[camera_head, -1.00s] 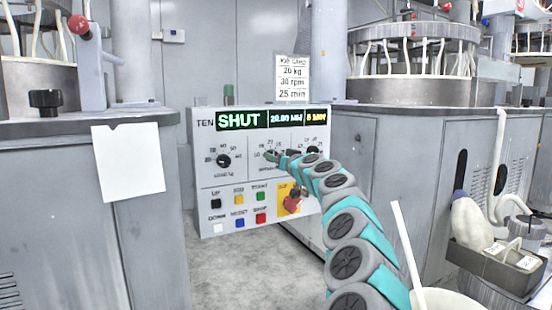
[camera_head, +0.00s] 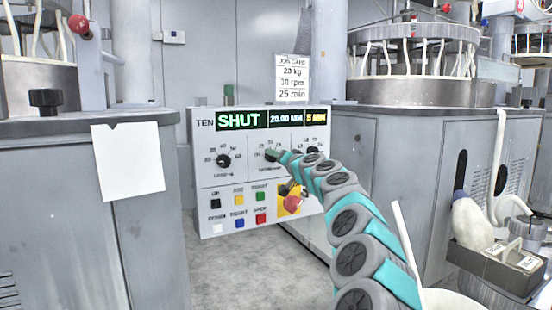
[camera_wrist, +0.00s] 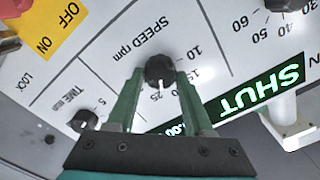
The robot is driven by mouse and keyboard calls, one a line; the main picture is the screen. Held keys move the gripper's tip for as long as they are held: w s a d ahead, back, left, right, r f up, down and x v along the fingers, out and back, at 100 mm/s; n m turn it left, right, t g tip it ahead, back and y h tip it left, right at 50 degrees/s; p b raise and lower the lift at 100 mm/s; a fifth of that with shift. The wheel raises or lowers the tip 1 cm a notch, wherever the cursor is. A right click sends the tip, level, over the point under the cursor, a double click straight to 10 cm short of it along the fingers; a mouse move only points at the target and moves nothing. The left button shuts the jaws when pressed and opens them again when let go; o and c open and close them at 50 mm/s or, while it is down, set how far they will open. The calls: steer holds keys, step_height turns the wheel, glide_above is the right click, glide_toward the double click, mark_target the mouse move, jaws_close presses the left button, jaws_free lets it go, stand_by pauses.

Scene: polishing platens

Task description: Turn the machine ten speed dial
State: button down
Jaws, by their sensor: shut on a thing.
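The machine ten panel (camera_head: 205,180) is a white box with a lit display (camera_head: 243,120) reading SHUT. Its black speed dial (camera_wrist: 160,69) is in the middle of the wrist view, under the printed words SPEED rpm. The dial's white mark points down in that view, near the 25. My gripper (camera_wrist: 160,78) has its two green fingers on either side of the dial, shut on it. In the head view my gripper (camera_head: 274,155) covers most of this dial.
The load dial (camera_head: 223,161) is left of the speed dial. The time dial (camera_wrist: 83,120) is close beside a finger. Several coloured buttons and a red knob on yellow (camera_head: 292,203) sit below. A job card (camera_head: 292,78) above reads 20 kg, 30 rpm, 25 min.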

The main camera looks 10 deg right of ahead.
steer(key=m+p, duration=0.3)
steer(key=m, duration=0.7)
steer(key=shift+d+p, duration=0.15)
steer(key=shift+p, duration=0.2)
steer(key=shift+f, duration=0.1)
steer(key=shift+c, duration=1.5)
jaws_free()
steer(key=shift+s, duration=0.1)
steer(key=v, duration=0.7)
steer(key=shift+s+b, duration=0.25)
steer(key=shift+b, duration=0.05)
